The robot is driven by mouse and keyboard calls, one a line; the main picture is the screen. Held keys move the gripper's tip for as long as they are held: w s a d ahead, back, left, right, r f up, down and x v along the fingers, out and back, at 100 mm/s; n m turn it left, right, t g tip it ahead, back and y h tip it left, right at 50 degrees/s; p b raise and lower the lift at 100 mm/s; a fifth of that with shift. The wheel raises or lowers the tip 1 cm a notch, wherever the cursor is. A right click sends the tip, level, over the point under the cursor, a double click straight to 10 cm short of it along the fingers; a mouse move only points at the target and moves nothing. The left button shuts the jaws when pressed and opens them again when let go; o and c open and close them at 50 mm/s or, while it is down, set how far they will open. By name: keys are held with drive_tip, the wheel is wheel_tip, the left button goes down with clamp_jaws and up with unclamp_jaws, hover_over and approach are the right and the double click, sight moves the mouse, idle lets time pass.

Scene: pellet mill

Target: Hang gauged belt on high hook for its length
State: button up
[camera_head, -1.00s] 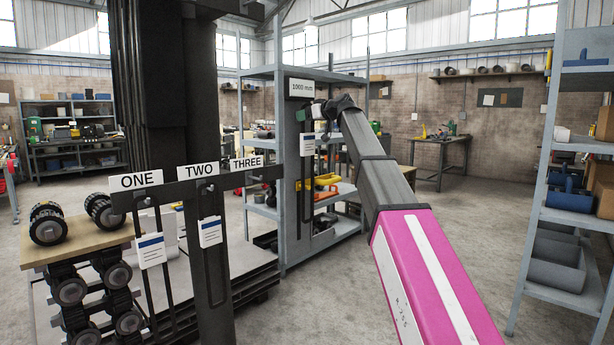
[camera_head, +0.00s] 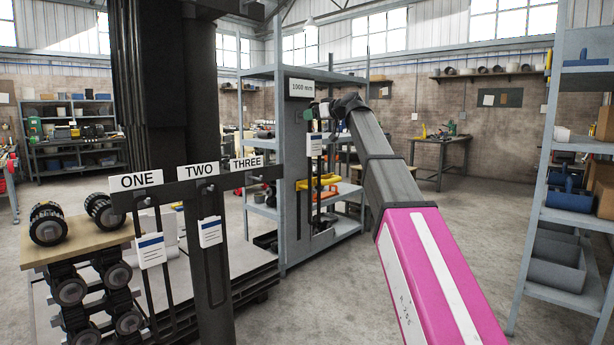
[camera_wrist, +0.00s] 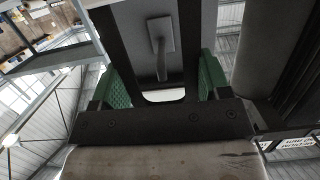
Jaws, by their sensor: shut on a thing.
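My gripper (camera_head: 319,120), with green finger pads, is shut on a black belt at the grey panel under the "1000 mm" sign (camera_head: 302,87). The belt's white and blue tag (camera_head: 315,144) hangs just below the gripper. In the wrist view my gripper (camera_wrist: 163,88) has green pads on both sides, with dark belt bands (camera_wrist: 190,40) running between them. A grey peg with a square plate, the high hook (camera_wrist: 160,38), shows between these bands. I cannot tell whether the belt bears on the hook. In the head view the gripper hides the hook.
A dark rail (camera_head: 190,190) at left carries signs ONE, TWO and THREE. Tagged belts hang at ONE and TWO; no tag shows at THREE. A shelf rack (camera_head: 345,200) stands behind the panel. Another rack (camera_head: 560,200) is at right, with clear floor between.

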drive_tip(key=f+v, duration=0.1)
drive_tip(key=v, duration=0.5)
drive_tip(key=shift+s+d, duration=0.15)
drive_tip(key=shift+d, duration=0.2)
idle(0.4)
drive_tip(key=f+v, duration=0.1)
drive_tip(key=v, duration=0.6)
drive_tip(key=shift+s+d+f, duration=0.2)
drive_tip(key=shift+s+d, duration=0.15)
idle(0.8)
wheel_tip(320, 180, up, 10)
idle(2.0)
idle(0.8)
